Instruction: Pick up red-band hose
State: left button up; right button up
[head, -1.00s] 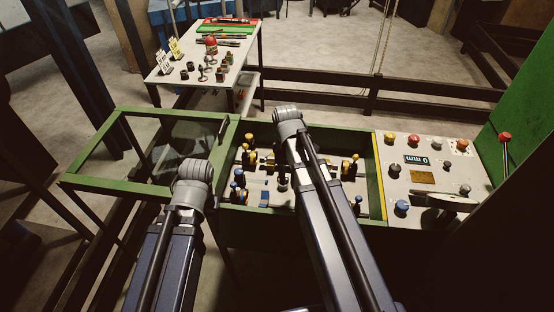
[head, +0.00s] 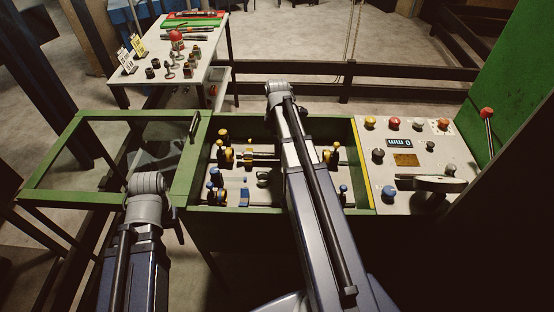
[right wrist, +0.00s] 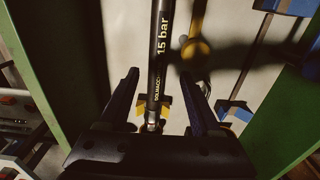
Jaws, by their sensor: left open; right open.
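In the right wrist view a black hose (right wrist: 157,60) marked "15 bar" runs upright through the picture, with a metal end at the bottom beside a yellow clamp. No red band shows on its visible length. My right gripper (right wrist: 160,75) is open, with one finger on each side of the hose. I cannot tell whether the fingers touch it. In the head view my right arm reaches over the green-framed machine bed (head: 228,185) and hides its gripper. My left gripper is not in view; only its arm shows at the lower left.
A green-framed clear cover (head: 110,137) lies left. The back table (head: 212,75) holds hoses, fittings and a red tray. Yellow and blue clamps crowd the bed.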

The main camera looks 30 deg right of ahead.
jog(key=f+b, duration=0.5)
jog(key=shift+w+f, duration=0.15)
jog(key=shift+w, duration=0.15)
grip_shut()
dwell(0.5)
dwell(0.9)
